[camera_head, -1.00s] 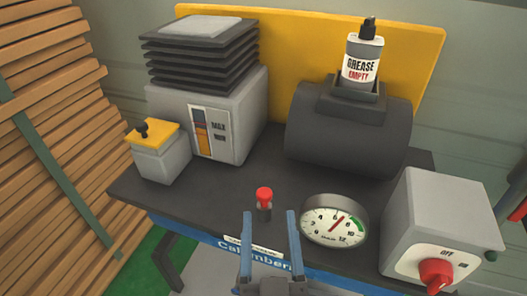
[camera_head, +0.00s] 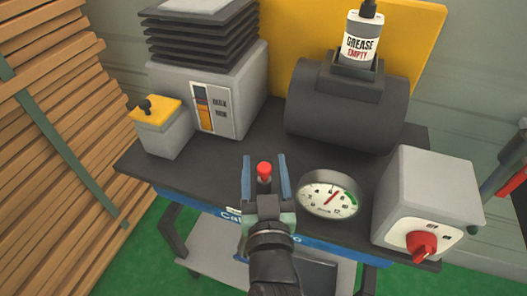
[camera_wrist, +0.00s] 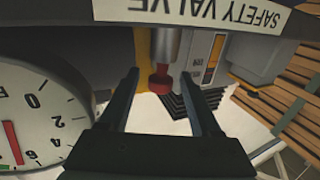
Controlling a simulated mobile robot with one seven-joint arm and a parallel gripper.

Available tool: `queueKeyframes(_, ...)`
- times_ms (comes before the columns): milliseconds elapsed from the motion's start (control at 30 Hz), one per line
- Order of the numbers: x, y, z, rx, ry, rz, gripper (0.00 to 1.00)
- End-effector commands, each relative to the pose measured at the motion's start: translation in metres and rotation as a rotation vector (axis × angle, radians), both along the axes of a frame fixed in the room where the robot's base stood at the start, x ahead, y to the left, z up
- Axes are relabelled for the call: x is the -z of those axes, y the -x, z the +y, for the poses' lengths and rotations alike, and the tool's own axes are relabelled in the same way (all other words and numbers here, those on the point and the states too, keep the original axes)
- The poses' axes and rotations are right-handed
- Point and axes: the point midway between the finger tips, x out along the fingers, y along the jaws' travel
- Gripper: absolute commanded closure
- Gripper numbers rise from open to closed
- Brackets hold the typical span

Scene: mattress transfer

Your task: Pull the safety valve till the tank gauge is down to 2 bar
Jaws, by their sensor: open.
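The safety valve (camera_head: 264,176) is a small upright stem with a red knob near the front edge of the dark table. My gripper (camera_head: 264,160) is open, and in the head view the red knob shows between its two blue fingers. In the wrist view the knob (camera_wrist: 160,82) shows between the fingertips, with gaps on both sides. An upside-down "SAFETY VALVE" label (camera_wrist: 205,12) is there too. The round tank gauge (camera_head: 318,203) stands to the right of the valve. Its red needle points up and right, past 6. The dark tank (camera_head: 340,118) lies behind the gauge.
A grey box with a red rotary switch (camera_head: 421,245) stands right of the gauge. A grey unit with black bellows (camera_head: 200,40) and a small yellow-topped box (camera_head: 155,112) are at the left. A grease bottle (camera_head: 362,42) sits on the tank. Stacked planks (camera_head: 50,150) flank the table.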

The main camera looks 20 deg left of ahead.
Motion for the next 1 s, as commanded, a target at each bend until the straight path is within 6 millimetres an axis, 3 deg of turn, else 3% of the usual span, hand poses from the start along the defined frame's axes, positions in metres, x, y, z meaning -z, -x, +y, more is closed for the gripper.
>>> queueKeyframes(233, -0.001, -0.024, 0.01, -0.001, 0.0, -0.001, 0.36)
queueKeyframes(633, 0.0, -0.028, 0.012, 0.0, 0.001, 0.0, 0.38)
queueKeyframes(900, 0.0, -0.028, 0.012, 0.0, 0.0, 0.0, 0.86)
queueKeyframes(1000, 0.0, -0.028, 0.012, 0.0, 0.0, 0.0, 1.0)
